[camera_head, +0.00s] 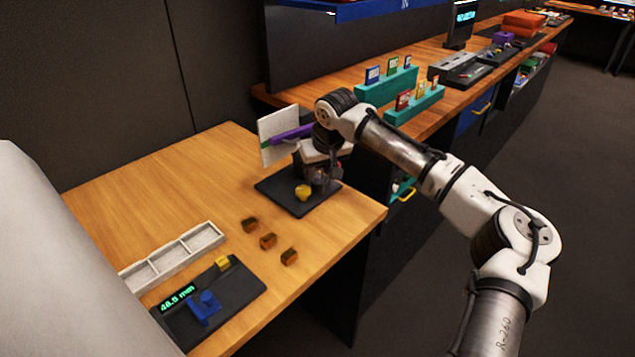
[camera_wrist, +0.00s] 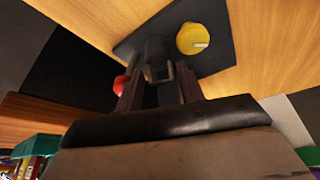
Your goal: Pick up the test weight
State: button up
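A dark grey object (camera_wrist: 156,58), which looks like the test weight though I cannot be sure, stands on a black panel (camera_head: 282,203) at the table's far right corner. My gripper (camera_head: 323,180) is low over this panel, pointing down. In the wrist view its two fingers (camera_wrist: 160,92) are apart, with the dark object between or just beyond them. A small gap seems to show beside it, and contact cannot be made out. In the head view my gripper largely hides this object.
A yellow knob (camera_head: 303,192) and a red part (camera_wrist: 122,83) are close to the fingers. A white board with a purple bar (camera_head: 292,134) stands behind. Several small items lie nearer: brown blocks (camera_head: 268,240), a grey tray (camera_head: 176,255), a gauge (camera_head: 235,287). Bare wood lies left of the panel.

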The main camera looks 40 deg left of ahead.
jog(key=shift+x, duration=1.2)
grip_shut()
jog(key=shift+r, duration=0.15)
jog(key=shift+r, duration=0.45)
notch_tip(320, 180, up, 2)
jog(key=shift+r+b, duration=0.15)
jog(key=shift+b, duration=0.25)
jog(key=s+d+b, duration=0.1)
jog(key=s+d, duration=0.3)
jog(key=d, duration=0.4)
jog(key=s+d+b, duration=0.2)
jog(key=s+d, duration=0.2)
jog(key=d, duration=0.4)
jog(key=shift+s, duration=0.15)
